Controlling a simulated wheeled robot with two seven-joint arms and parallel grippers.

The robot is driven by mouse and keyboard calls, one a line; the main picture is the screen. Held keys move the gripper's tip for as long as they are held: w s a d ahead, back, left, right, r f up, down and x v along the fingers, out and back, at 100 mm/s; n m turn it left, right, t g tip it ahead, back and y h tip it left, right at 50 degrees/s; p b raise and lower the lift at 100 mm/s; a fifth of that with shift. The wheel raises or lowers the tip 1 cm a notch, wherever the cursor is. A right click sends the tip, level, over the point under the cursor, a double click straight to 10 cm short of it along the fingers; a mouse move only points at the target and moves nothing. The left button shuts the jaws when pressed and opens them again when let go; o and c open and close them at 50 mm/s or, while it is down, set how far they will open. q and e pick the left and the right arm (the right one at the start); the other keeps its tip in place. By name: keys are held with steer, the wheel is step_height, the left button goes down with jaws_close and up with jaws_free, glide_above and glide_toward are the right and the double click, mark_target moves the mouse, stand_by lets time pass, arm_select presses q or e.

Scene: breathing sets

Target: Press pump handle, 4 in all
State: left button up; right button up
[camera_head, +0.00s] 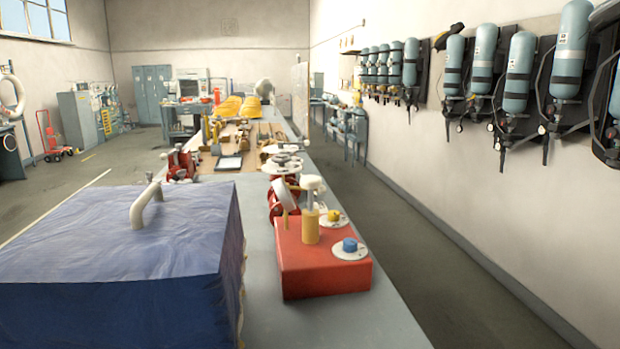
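A red box-shaped unit (318,265) stands on the long grey bench. A yellow upright cylinder (310,227) rises from its top, with a pale rod and a wide pale cap, likely the pump handle (312,184), standing raised above it. A blue knob on a white disc (350,246) sits at the unit's right side, and a yellow knob on a white disc (334,216) lies just behind. Nothing touches the pale cap. Neither of my grippers is in view.
A large blue-covered box (115,265) with a pale bent handle (146,204) fills the near left. Red parts, tools and yellow helmets (228,106) crowd the bench behind. Grey-blue cylinders (520,70) hang along the right wall. The bench's front right is bare.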

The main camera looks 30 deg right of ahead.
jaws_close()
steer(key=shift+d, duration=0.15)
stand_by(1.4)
